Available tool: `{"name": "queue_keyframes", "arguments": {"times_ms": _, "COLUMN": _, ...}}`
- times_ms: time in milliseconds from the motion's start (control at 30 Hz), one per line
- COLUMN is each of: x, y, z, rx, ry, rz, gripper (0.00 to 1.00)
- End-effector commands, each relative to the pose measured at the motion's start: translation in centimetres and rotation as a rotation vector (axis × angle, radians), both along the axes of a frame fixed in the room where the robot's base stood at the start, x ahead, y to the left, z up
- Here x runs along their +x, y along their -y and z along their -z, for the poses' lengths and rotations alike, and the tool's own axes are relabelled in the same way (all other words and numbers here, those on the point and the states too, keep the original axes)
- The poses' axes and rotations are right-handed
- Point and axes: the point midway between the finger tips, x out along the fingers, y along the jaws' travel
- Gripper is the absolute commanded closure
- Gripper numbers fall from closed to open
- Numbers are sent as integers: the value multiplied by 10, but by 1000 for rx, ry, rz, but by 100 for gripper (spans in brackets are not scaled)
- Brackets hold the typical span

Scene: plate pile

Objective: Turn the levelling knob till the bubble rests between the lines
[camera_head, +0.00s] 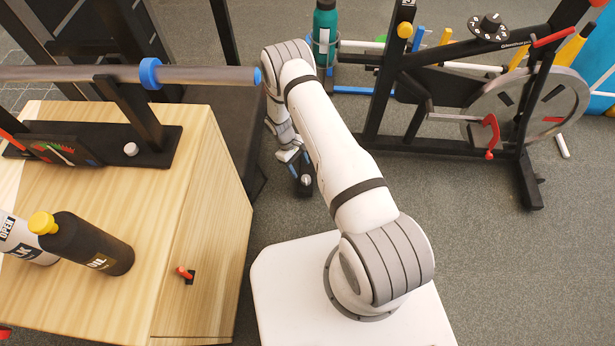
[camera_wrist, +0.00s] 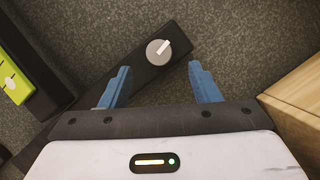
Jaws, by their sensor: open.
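In the wrist view a round grey knob (camera_wrist: 158,52) with a pale raised ridge sits on a dark bar (camera_wrist: 122,82) low over the carpet. A lime-green level (camera_wrist: 14,72) in a dark frame is cut off at the left edge. It has a pale mark and thin lines, but I cannot tell where its bubble lies. My gripper (camera_wrist: 159,70) is open and empty, its blue fingers apart on either side of the knob's line and short of it in the picture. In the head view my gripper (camera_head: 296,168) reaches down near the floor, and the level is not clear there.
A wooden cabinet (camera_head: 221,210) stands left of my arm, its edge (camera_wrist: 298,105) also close at the right in the wrist view. It carries bottles (camera_head: 92,243) and a dark bar stand (camera_head: 158,140). An exercise bike (camera_head: 440,150) stands at the right. Carpet between is clear.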

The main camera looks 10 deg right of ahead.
Motion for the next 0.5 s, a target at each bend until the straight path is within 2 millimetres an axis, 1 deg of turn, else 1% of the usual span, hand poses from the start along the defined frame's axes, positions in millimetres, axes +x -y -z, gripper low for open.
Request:
{"name": "queue_keyframes", "arguments": {"times_ms": 33, "x": -2, "y": 2, "z": 8, "rx": 0, "ry": -1, "rz": 0, "gripper": 44}}
{"name": "queue_keyframes", "arguments": {"times_ms": 300, "x": -16, "y": 12, "z": 48, "rx": 0, "ry": -3, "rz": 1, "gripper": 44}}
{"name": "queue_keyframes", "arguments": {"times_ms": 400, "x": -19, "y": 15, "z": 59, "rx": 0, "ry": -1, "rz": 1, "gripper": 44}}
{"name": "queue_keyframes", "arguments": {"times_ms": 500, "x": -21, "y": 16, "z": 63, "rx": 0, "ry": -1, "rz": 1, "gripper": 44}}
